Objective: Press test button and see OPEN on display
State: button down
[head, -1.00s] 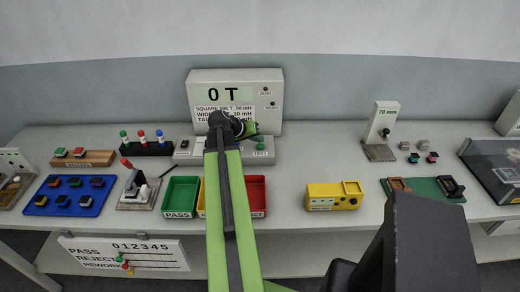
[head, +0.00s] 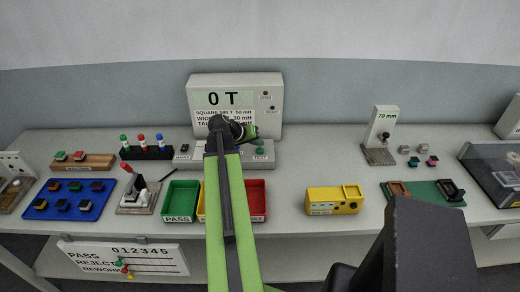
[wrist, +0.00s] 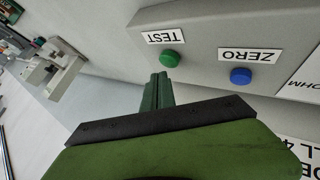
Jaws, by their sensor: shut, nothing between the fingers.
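The tester (head: 262,84) stands at the back middle of the bench. Its display (head: 222,99) reads "0 T". The green test button (head: 260,149) is on the tester's lower front part, above a TEST label. In the wrist view the green button (wrist: 170,58) sits beside the TEST label, close to the fingertips, with no clear contact visible. My gripper (head: 251,131) is shut and empty, just above the button in the head view. Its closed fingers (wrist: 160,82) point toward the button in the wrist view. My arm hides part of the tester's front.
A blue button (wrist: 240,76) labelled ZERO is close to the right of the test button. Green (head: 181,197) and red (head: 258,212) bins stand in front of the tester. A yellow box (head: 330,208) is to the right. Bare bench lies between the tester and the gauge block (head: 384,122).

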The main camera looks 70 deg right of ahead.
aim_at(258, 151)
jog(key=shift+f, duration=0.15)
dwell(0.8)
jog(key=shift+s+f+b, duration=0.1)
jog(key=shift+f+b, duration=0.15)
jog(key=shift+b, duration=0.15)
jog(key=shift+f+b, duration=0.55)
dwell(0.4)
jog(key=shift+r, duration=0.15)
jog(key=shift+r+p, duration=0.8)
jog(key=shift+p, duration=0.15)
jog(key=shift+r, duration=0.1)
notch_tip(258, 151, up, 5)
jog(key=p, duration=0.5)
